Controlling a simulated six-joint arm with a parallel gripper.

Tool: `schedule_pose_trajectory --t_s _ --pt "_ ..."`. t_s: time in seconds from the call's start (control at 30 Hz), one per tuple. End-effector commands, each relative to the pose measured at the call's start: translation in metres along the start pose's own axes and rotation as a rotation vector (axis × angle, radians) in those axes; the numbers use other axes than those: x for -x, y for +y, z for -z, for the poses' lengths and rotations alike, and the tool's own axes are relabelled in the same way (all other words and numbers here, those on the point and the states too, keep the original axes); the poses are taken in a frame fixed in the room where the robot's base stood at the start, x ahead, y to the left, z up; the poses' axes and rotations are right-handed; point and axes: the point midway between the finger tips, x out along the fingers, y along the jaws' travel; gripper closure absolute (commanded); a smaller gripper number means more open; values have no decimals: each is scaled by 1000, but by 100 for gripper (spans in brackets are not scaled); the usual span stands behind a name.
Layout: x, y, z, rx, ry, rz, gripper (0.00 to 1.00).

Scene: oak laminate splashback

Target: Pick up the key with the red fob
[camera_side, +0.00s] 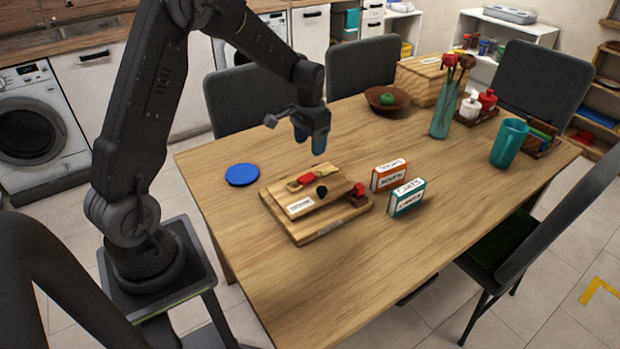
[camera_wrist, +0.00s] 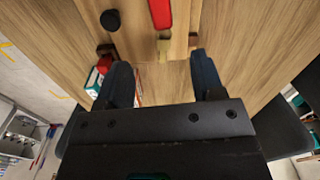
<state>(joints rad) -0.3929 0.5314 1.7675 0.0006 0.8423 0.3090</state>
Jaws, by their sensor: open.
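The key's red fob (camera_side: 307,179) lies on the raised part of a wooden board on the table, with brass-yellow parts at its ends in the side view. In the wrist view the red fob (camera_wrist: 160,12) is at the top edge, cut off by the frame, with a brass-coloured piece (camera_wrist: 163,48) below it. My gripper (camera_side: 310,140) hangs above the table, over the far side of the board and higher than the key. In the wrist view my gripper (camera_wrist: 160,66) is open, its blue fingers apart with nothing held between them.
The wooden board (camera_side: 321,229) carries a black knob (camera_side: 321,191), a white label and a small red piece (camera_side: 358,190). An orange box (camera_side: 388,175) and a teal box (camera_side: 407,198) stand to its right. A blue disc (camera_side: 242,175) lies to its left. The front tabletop is clear.

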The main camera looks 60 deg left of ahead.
Motion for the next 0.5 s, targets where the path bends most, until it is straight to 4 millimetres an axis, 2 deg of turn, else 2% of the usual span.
schedule_pose_trajectory --t_s 0.03,0.2,0.5 --pt "-12 0 -1 0 -6 -2 38" --pt "-41 0 -1 0 -3 -1 38" --pt "-65 -1 0 0 -3 -1 38"
